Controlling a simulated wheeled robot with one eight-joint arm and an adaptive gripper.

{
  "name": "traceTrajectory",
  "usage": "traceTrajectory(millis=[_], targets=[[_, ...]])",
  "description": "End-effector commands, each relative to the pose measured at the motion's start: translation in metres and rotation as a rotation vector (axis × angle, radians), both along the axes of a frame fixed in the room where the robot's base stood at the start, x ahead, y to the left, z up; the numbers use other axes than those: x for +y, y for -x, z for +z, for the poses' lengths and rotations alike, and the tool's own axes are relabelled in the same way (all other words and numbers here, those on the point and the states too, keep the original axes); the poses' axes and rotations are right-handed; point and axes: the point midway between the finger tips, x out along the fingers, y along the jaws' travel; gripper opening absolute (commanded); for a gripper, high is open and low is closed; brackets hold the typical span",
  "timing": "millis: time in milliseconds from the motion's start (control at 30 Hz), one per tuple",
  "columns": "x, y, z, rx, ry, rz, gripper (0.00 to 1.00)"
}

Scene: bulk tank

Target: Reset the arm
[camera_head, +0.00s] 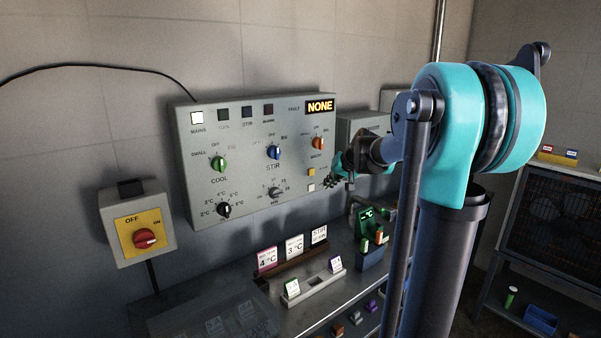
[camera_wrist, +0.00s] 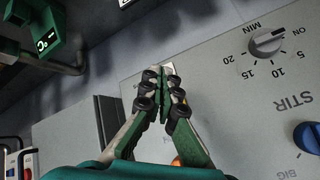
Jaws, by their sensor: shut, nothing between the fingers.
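My gripper (camera_head: 337,178) is shut and empty, close in front of the lower right edge of the grey control panel (camera_head: 245,200). In the wrist view its fingertips (camera_wrist: 166,72) meet at a small pale button (camera_wrist: 169,68); I cannot tell if they touch it. The panel carries a green COOL knob (camera_head: 219,163), a blue STIR knob (camera_head: 274,152), an orange knob (camera_head: 318,143), a black temperature knob (camera_head: 224,210) and a grey minutes knob (camera_head: 275,193). The fault display (camera_head: 320,106) reads NONE. The mains lamp (camera_head: 197,118) is lit white. My arm hides part of the area right of the panel.
A yellow switch box (camera_head: 143,215) with a red knob hangs at left. A metal counter (camera_head: 190,300) below holds a card rack (camera_head: 283,270) and a white tray (camera_head: 315,289). A green thermometer device (camera_head: 372,216) stands near the gripper. A dark cage (camera_head: 545,215) stands at right.

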Motion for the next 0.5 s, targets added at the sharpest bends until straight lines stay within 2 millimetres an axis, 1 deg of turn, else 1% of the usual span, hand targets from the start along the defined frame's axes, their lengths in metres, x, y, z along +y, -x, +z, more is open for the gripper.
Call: traceTrajectory(millis=[33, 67, 167, 200, 267, 300, 367, 400, 467, 500], targets=[[0.002, 0.02, -0.012, 0.014, 0.018, 0.007, 0.0], [0.003, 0.033, -0.021, 0.025, 0.033, 0.012, 0.0], [0.003, 0.088, -0.056, 0.07, 0.095, 0.03, 0.0], [0.002, 0.111, -0.071, 0.089, 0.123, 0.035, 0.0], [0.001, 0.147, -0.094, 0.117, 0.162, 0.044, 0.0], [-0.001, 0.17, -0.109, 0.136, 0.189, 0.047, 0.0], [-0.005, 0.206, -0.131, 0.163, 0.231, 0.054, 0.0], [-0.008, 0.228, -0.145, 0.18, 0.256, 0.056, 0.0], [-0.012, 0.26, -0.164, 0.204, 0.292, 0.059, 0.0], [-0.015, 0.279, -0.176, 0.218, 0.313, 0.06, 0.0]])
